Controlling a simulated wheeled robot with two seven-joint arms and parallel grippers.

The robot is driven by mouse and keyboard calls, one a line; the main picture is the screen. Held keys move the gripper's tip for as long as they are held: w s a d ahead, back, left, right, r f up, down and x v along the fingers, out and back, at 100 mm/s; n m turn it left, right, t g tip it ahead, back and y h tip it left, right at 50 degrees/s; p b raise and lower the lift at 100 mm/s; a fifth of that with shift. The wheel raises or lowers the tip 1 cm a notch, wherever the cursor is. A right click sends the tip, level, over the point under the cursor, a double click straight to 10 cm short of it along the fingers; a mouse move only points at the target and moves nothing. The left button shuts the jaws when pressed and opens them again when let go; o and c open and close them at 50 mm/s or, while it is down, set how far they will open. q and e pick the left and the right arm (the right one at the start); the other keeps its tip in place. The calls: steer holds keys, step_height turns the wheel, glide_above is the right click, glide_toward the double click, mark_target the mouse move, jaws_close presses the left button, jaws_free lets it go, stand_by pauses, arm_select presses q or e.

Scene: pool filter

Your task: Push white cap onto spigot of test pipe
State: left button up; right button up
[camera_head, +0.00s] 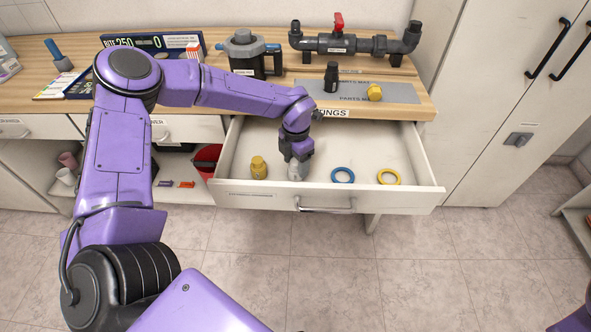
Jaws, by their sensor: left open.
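My left gripper (297,168) reaches down into the open drawer (330,196), between a yellow fitting and a blue ring. It is open. A pale grey-white shape shows at its lower end; I cannot tell whether this is the white cap or the gripper's own fingers. I see no other white cap. A dark grey pipe assembly (352,44) with a red valve handle (339,21) lies along the back of the wooden counter. Its upright end at the left may be the spigot, but it is small. My right gripper is not in view.
The drawer also holds a yellow fitting (259,168), a blue ring (342,175) and a yellow ring (388,177). On the counter stand a black fitting (331,78), a yellow cap (375,92) on a grey mat (400,93), and a dark pump housing (245,52).

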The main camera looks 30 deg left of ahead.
mark_target(296, 161)
arm_select(q)
steer(key=c, duration=1)
steer(key=shift+r+p, duration=3.6)
steer(key=shift+r, duration=0.4)
